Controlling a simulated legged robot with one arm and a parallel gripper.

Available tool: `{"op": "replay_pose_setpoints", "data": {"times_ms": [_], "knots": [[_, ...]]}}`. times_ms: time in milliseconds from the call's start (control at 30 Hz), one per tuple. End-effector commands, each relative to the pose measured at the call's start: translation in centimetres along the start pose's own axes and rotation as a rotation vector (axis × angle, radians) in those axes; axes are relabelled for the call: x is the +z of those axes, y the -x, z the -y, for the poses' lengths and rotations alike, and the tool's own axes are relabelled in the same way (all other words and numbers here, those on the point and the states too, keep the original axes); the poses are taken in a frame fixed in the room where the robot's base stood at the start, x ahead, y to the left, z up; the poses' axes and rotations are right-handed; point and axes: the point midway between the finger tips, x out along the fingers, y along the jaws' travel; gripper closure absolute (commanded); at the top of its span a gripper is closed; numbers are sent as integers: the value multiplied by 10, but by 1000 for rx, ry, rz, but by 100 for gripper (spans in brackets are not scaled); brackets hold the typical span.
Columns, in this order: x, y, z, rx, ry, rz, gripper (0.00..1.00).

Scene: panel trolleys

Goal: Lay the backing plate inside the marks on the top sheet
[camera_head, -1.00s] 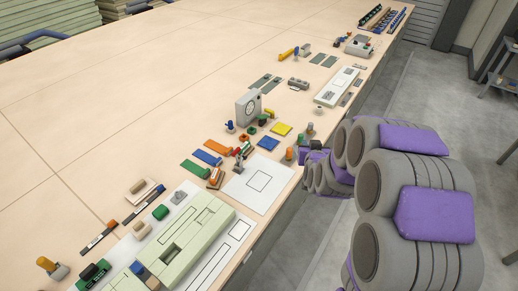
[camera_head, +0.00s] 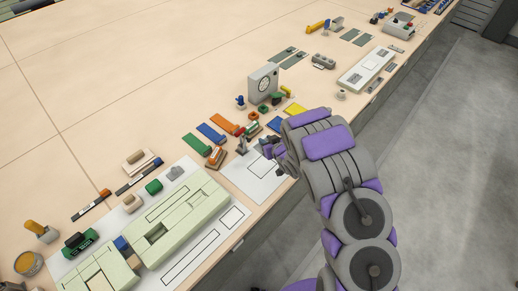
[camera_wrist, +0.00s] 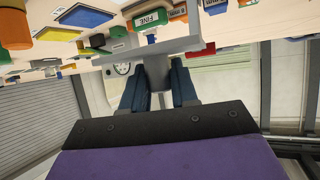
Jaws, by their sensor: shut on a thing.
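My gripper (camera_wrist: 158,99) is shut on the grey stem of a flat grey plate (camera_wrist: 187,45), which I take to be the backing plate. The plate extends beyond the fingertips in the wrist view, and the table shows past it. In the head view my gripper (camera_head: 268,150) is over the near edge area of the table, above a white sheet (camera_head: 238,181). Dark outline marks on this sheet are partly hidden by my arm. I cannot tell whether the plate touches the sheet.
Green (camera_head: 196,143), blue (camera_head: 211,132) and orange strips lie beyond the sheet, with a grey dial box (camera_head: 263,84) behind. A large white sheet with pale green blocks (camera_head: 180,215) lies at lower left. The table's far left is clear.

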Motion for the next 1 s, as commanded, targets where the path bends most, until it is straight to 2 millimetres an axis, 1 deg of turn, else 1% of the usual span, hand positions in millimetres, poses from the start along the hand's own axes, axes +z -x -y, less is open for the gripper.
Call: {"op": "replay_pose_setpoints", "data": {"times_ms": [33, 100, 200, 367, 567, 1000], "knots": [[7, -6, 8, -22, 9, -2, 100], [14, -9, 16, -44, 21, -3, 100], [20, -13, 24, -60, 30, 0, 100], [24, -19, 32, -62, 38, 5, 100], [34, -26, 34, -61, 41, 8, 100], [69, -39, 27, -62, 34, 4, 100]]}}
